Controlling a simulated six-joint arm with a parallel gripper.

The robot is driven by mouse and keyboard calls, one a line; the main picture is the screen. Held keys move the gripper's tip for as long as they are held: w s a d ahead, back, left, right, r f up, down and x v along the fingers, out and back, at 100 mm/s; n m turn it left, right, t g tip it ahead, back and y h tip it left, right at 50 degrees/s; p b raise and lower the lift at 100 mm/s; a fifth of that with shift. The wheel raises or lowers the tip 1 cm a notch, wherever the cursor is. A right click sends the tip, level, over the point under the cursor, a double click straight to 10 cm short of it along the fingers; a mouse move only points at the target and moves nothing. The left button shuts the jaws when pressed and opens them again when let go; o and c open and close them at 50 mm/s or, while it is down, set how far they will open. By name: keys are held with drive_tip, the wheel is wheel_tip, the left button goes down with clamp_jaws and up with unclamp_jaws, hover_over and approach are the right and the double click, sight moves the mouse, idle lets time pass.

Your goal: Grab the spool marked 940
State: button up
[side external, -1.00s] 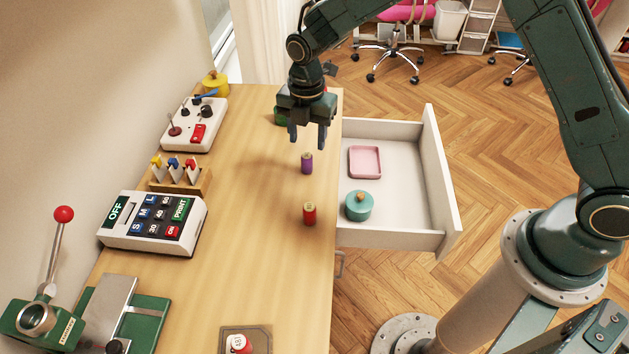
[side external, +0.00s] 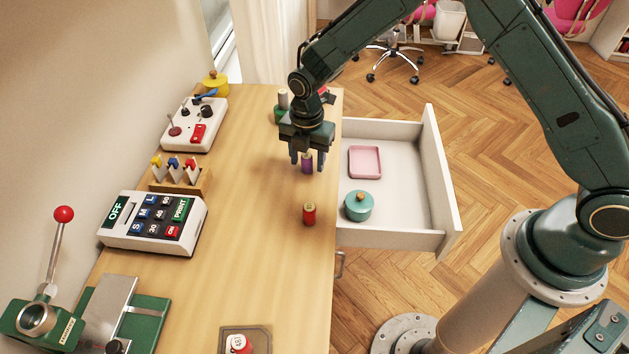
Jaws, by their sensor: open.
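Three spools show in the side external view, and I can read 940 on none of them. A purple spool (side external: 307,166) stands upright on the table. My gripper (side external: 307,163) is lowered over it, fingers open and pointing down, one on each side of the spool. I cannot tell whether either finger touches it. A red spool (side external: 309,214) stands upright nearer the camera, clear of the gripper; its top marking is too small to read. Another red spool (side external: 239,344) with a white marked top sits on a grey square plate (side external: 262,332) at the front edge of view.
An open white drawer (side external: 404,205) right of the table (side external: 250,225) holds a pink tray (side external: 365,162) and a teal lidded pot (side external: 358,206). A keypad box (side external: 153,222), a clip rack (side external: 180,178) and a switch box (side external: 193,124) line the left. A green item (side external: 279,114) stands behind the gripper.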

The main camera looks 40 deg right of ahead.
drive_tip(key=shift+f, duration=0.2)
idle(0.4)
clamp_jaws()
wheel_tip(320, 180, up, 20)
idle(0.9)
idle(0.4)
